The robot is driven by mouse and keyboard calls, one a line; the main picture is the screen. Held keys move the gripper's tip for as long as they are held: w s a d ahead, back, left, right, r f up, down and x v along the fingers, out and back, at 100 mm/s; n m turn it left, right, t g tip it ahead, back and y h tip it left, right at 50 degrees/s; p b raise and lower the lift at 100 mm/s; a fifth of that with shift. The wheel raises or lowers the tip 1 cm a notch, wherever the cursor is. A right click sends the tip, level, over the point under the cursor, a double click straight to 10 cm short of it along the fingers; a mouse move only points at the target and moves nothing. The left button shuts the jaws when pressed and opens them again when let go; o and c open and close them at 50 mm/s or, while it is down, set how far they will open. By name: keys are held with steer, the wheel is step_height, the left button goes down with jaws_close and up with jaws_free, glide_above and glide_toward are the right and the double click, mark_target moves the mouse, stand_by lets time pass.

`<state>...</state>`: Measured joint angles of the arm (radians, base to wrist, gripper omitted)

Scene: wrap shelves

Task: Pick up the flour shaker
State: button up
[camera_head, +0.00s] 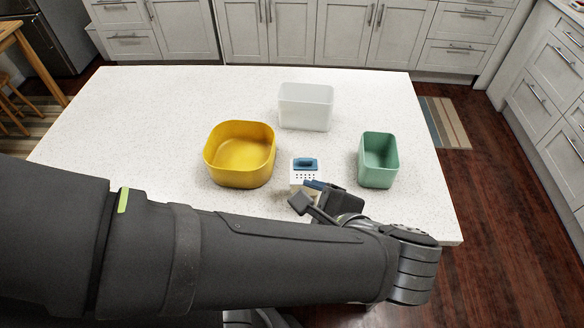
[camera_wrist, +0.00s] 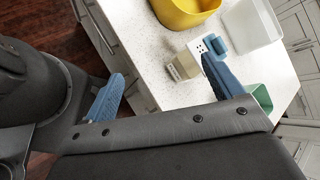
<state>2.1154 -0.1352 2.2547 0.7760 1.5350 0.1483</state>
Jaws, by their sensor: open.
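The flour shaker (camera_head: 304,177) is a small pale box with a white holed top and a blue handle. It stands upright on the white counter (camera_head: 110,130), between the yellow and green bins. My gripper (camera_head: 306,196) is open at its near side, partly covering its lower part in the head view. The right finger overlaps part of the shaker in that view. I cannot tell whether it touches.
A yellow bin (camera_head: 241,178) stands left of the shaker, a white bin (camera_head: 305,113) behind it and a green bin (camera_head: 377,178) to the right. All look empty. The counter's left part is clear. My arm covers its near edge.

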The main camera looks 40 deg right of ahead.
steer(key=shift+w+d+f+m+h, duration=1.35)
steer(key=shift+w+d+m, duration=0.2)
steer(key=shift+m, duration=1.05)
steer(key=shift+w+d+f+m+h, duration=1.4)
steer(key=shift+w+d+m, duration=0.1)
steer(key=shift+m, duration=1.1)
steer(key=shift+w+d+f+m+h, duration=1.35)
steer(key=shift+w+d+m, duration=0.2)
steer(key=shift+m, duration=1.05)
steer(key=shift+r, duration=0.1)
steer(key=c, duration=1.2)
steer(key=shift+c, duration=0.2)
steer(key=shift+r, duration=0.1)
